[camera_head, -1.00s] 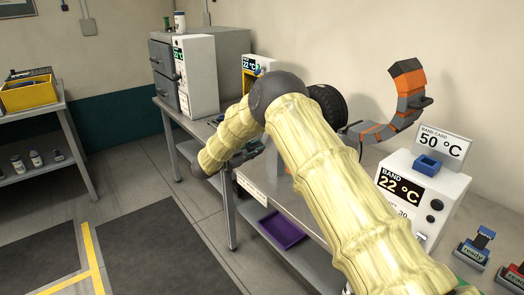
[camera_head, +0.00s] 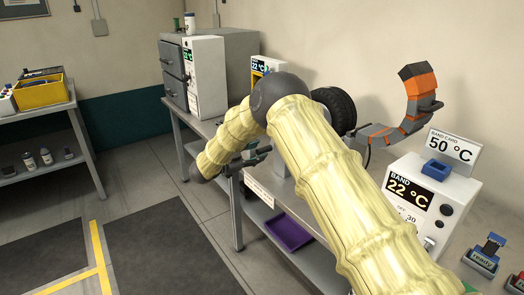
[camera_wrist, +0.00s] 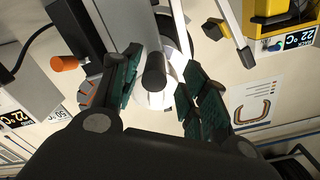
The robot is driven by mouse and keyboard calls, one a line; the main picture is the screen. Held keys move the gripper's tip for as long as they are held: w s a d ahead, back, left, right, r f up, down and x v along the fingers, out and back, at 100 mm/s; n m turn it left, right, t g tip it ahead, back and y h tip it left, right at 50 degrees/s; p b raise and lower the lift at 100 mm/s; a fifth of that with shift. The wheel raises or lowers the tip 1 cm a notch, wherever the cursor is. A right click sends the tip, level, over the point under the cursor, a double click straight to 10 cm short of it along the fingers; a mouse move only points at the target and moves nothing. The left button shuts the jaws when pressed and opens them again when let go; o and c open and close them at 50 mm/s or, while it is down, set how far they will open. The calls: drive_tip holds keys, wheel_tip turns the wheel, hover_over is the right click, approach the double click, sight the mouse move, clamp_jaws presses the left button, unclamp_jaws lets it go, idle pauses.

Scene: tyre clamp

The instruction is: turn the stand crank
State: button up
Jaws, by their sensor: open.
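My gripper (camera_wrist: 160,78) is open in the wrist view, with green-padded fingers on both sides of a dark cylindrical grip (camera_wrist: 154,73). The grip looks like the stand crank's handle and points towards the camera. A pale, shiny round part (camera_wrist: 155,97) lies behind it. Gaps show between the grip and both fingers. In the head view my gripper (camera_head: 257,156) is at the bench's front edge, partly hidden by my arm. The black tyre (camera_head: 335,108) and the orange-grey segmented band (camera_head: 418,85) show behind my arm. The crank cannot be made out there.
A white band unit (camera_head: 430,200) reading 22 °C stands on the bench at right. A grey cabinet (camera_head: 174,75) and a white unit (camera_head: 205,75) stand at the back. An orange knob (camera_wrist: 65,63) is left of my fingers. A purple tray (camera_head: 288,232) lies on the lower shelf.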

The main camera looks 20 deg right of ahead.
drive_tip(key=v, duration=0.8)
drive_tip(key=shift+a, duration=0.3)
